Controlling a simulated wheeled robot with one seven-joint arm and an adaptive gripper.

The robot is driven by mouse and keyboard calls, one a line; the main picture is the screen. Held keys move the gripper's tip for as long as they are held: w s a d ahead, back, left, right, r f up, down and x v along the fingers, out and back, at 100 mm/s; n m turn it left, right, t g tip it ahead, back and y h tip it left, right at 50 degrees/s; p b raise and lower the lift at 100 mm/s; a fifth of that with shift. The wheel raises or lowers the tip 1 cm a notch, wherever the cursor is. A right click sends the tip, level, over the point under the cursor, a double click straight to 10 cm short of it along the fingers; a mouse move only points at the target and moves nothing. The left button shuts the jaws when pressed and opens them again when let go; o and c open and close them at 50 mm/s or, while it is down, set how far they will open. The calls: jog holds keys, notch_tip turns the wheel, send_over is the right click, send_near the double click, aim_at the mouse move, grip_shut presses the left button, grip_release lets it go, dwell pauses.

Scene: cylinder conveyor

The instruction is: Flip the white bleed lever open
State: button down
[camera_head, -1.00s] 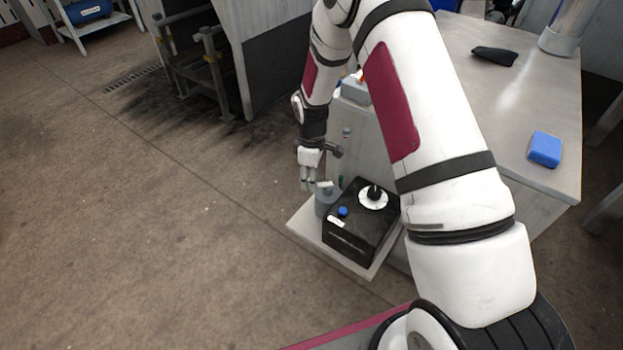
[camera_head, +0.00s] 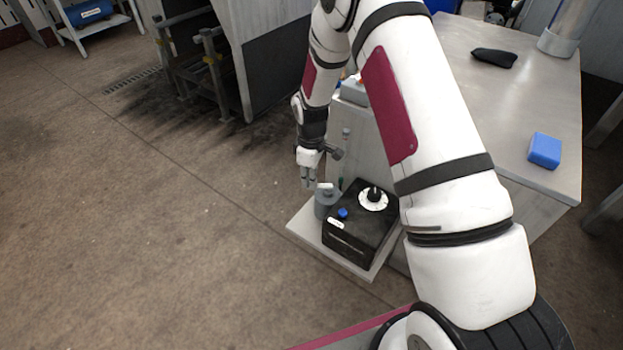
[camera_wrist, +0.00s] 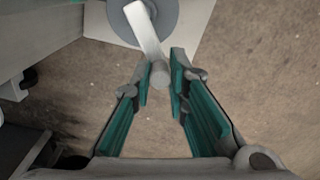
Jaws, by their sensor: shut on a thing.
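The white bleed lever (camera_wrist: 146,32) sits on top of a round grey cylinder (camera_wrist: 176,12) in the wrist view. Its grey rounded end lies between the teal-padded fingertips of my gripper (camera_wrist: 162,72), which are closed on it. In the head view, my gripper (camera_head: 309,181) points down just above and left of the grey cylinder (camera_head: 325,205). The lever shows there only as a small white piece (camera_head: 326,187) on the cylinder's top, so its exact angle is hard to tell.
A black box (camera_head: 350,238) with a blue button and a dial stands right beside the cylinder on a pale plate (camera_head: 305,233). A bench (camera_head: 500,110) with a blue block (camera_head: 544,150) and a dark cloth (camera_head: 494,57) stands to the right.

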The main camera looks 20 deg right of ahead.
jog(key=shift+w+d+m, duration=0.3)
jog(key=shift+w+m, duration=0.15)
jog(key=shift+m, duration=0.8)
jog(key=shift+w+d+m, duration=0.3)
jog(key=shift+w+m, duration=0.2)
jog(key=shift+m, duration=0.7)
jog(key=shift+w+d+m, duration=0.3)
jog(key=shift+w+m, duration=0.15)
jog(key=shift+m, duration=0.8)
jog(key=c, duration=1.6)
grip_release()
jog(key=shift+o, duration=0.2)
notch_tip(320, 180, up, 12)
